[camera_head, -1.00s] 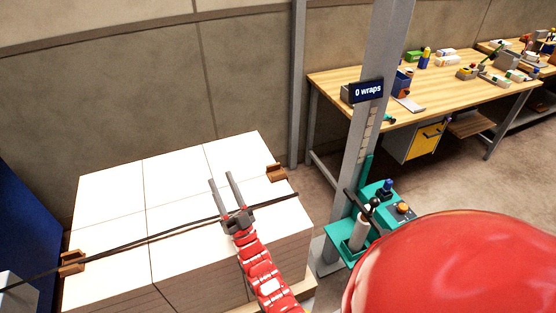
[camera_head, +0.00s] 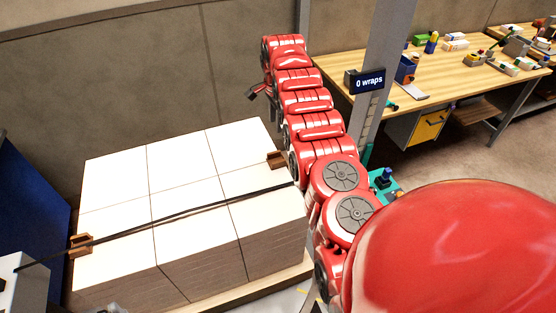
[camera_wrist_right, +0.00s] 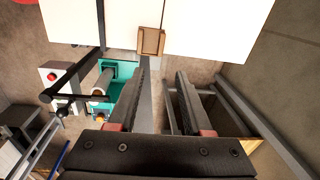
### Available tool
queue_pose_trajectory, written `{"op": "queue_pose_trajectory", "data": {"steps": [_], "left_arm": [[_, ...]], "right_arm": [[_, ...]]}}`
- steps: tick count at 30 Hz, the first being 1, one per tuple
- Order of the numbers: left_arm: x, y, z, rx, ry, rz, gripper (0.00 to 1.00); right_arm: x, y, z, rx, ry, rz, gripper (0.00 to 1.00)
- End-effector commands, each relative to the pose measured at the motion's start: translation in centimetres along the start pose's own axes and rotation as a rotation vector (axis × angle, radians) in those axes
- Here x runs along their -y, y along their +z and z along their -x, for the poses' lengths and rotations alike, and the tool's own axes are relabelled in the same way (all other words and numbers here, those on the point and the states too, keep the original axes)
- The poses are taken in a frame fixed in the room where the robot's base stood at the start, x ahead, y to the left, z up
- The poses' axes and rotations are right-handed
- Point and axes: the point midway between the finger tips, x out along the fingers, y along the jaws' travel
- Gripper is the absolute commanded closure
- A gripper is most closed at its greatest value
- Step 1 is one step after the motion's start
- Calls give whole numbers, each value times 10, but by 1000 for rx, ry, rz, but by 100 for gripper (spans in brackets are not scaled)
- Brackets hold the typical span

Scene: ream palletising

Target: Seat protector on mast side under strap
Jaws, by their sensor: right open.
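A brown edge protector (camera_head: 276,159) sits on the right edge of the stack of white reams (camera_head: 190,190), on the mast side. The black strap (camera_head: 190,212) crosses the stack and passes this protector on its near side, apart from it. Another brown protector (camera_head: 80,246) sits at the left edge with the strap over it. My right gripper (camera_head: 252,93) is raised above the stack's far right corner, small and partly hidden by its arm. In the right wrist view its jaws (camera_wrist_right: 160,72) are open and empty, with the mast-side protector (camera_wrist_right: 151,41) just beyond the fingertips. My left gripper is out of view.
The grey mast (camera_head: 385,50) with its "0 wraps" sign (camera_head: 368,82) stands right of the stack. Its teal carriage (camera_wrist_right: 122,80) is close beside the fingers in the wrist view. A workbench (camera_head: 440,75) stands behind. A blue panel (camera_head: 30,200) is at left.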

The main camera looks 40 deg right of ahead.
Motion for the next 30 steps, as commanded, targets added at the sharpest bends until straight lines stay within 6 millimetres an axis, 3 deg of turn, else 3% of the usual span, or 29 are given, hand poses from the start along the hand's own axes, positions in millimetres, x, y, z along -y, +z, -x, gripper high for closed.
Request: {"op": "queue_pose_trajectory", "data": {"steps": [2, 5, 21, 24, 30], "left_arm": [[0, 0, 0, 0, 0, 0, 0], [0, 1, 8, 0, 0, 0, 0], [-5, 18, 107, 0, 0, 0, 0], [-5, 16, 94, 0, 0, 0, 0], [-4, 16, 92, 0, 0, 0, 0]], "right_arm": [[-15, -3, 14, 12, 58, -37, 50], [-26, -3, 12, 20, 96, -59, 50], [-35, 0, -87, 20, 93, -59, 50], [-35, 2, -88, 22, 97, -57, 50], [-36, 0, -100, 19, 94, -58, 50]]}}
